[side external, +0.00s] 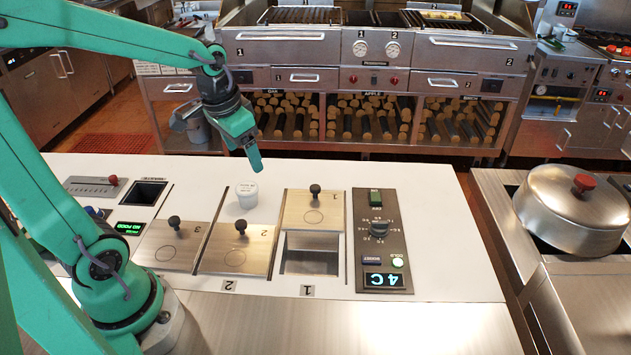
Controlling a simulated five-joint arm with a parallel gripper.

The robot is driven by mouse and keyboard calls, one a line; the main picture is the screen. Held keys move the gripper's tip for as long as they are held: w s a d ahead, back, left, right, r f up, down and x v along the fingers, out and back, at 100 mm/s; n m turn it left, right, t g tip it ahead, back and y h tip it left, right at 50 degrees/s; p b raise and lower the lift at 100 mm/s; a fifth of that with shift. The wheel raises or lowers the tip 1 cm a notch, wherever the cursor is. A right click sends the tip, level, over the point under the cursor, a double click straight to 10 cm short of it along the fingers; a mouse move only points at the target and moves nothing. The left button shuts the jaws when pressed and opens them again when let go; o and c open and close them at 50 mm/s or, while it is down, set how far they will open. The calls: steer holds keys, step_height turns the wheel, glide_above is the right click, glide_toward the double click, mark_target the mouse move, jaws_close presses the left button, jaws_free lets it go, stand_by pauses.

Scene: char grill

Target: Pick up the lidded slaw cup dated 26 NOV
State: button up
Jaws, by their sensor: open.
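One small white lidded cup (247,196) stands upright on the white counter (330,172), behind the metal lid marked 2. Any date on it is too small to read. My gripper (256,165) points down above and slightly right of the cup, apart from it in the picture. It is empty; the gap between its fingers is hard to see from this side.
Metal lids with black knobs marked 1 (300,210), 2 (238,255) and 3 (168,250) sit around the cup. Well 1 (310,262) is partly open. A control panel (385,270) reads 4C. A lidded pot (570,215) stands at right.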

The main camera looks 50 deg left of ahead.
mark_target(246, 188)
steer(key=w+a+f+g, duration=0.1)
steer(key=a+f, duration=0.1)
steer(key=f, duration=0.1)
steer(key=w+a+f, duration=0.2)
steer(key=a+f, duration=0.1)
steer(key=w+a+f+g, duration=0.1)
steer(key=a+f, duration=0.2)
steer(key=f, duration=0.1)
steer(key=shift+w+f+g+h, duration=0.1)
steer(key=shift+w+g+h, duration=0.05)
steer(key=shift+g+h, duration=0.15)
steer(key=shift+a+f, duration=0.35)
steer(key=shift+f, duration=1.45)
steer(key=shift+f, duration=2.55)
steer(key=c, duration=1.1)
steer(key=shift+r, duration=0.1)
